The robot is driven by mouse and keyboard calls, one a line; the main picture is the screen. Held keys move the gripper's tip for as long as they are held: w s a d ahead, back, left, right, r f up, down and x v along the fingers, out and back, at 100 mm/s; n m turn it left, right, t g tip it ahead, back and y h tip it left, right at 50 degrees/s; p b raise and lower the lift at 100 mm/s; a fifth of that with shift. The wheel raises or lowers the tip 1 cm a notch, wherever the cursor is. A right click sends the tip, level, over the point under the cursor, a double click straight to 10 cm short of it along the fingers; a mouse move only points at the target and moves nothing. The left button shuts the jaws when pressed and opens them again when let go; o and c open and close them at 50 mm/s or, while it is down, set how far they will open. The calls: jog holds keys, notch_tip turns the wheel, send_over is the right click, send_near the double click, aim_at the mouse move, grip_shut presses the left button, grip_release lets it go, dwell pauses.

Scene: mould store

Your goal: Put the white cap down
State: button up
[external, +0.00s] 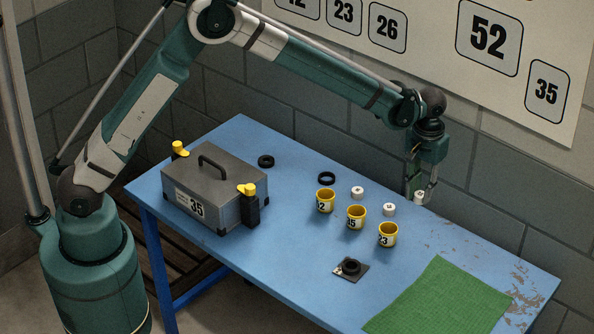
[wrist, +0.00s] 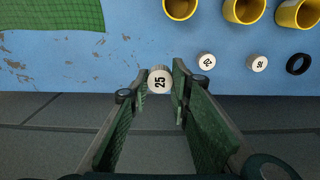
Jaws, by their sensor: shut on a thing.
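My gripper (external: 419,196) is shut on a white cap (external: 419,196) near the back edge of the blue table (external: 290,250). In the wrist view the held cap (wrist: 160,79) shows the number 25 between the tips of the green fingers. It appears to be held above the table's back edge; the exact height is hard to tell. Two other white caps, (external: 357,192) and (external: 389,209), stand on the table to the left of my gripper, apart from it.
Three yellow numbered cups, (external: 325,201), (external: 356,218) and (external: 387,234), stand in a row. Black rings (external: 327,178) lie behind and left. A grey case (external: 213,188) marked 35, a small dark plate with a black ring (external: 350,268) and a green mat (external: 440,303) are also on the table. A wall stands close behind.

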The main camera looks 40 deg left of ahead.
dwell(0.3)
send_over(415, 228)
jog(key=shift+w+f+b, duration=0.1)
jog(key=shift+f+b, duration=0.25)
jog(key=shift+f, duration=2.8)
jog(key=shift+f, duration=0.1)
jog(key=shift+f, duration=1.75)
jog(key=shift+f+b, duration=0.15)
jog(key=shift+b, duration=0.15)
jog(key=shift+o, duration=1.3)
jog(key=o, duration=0.4)
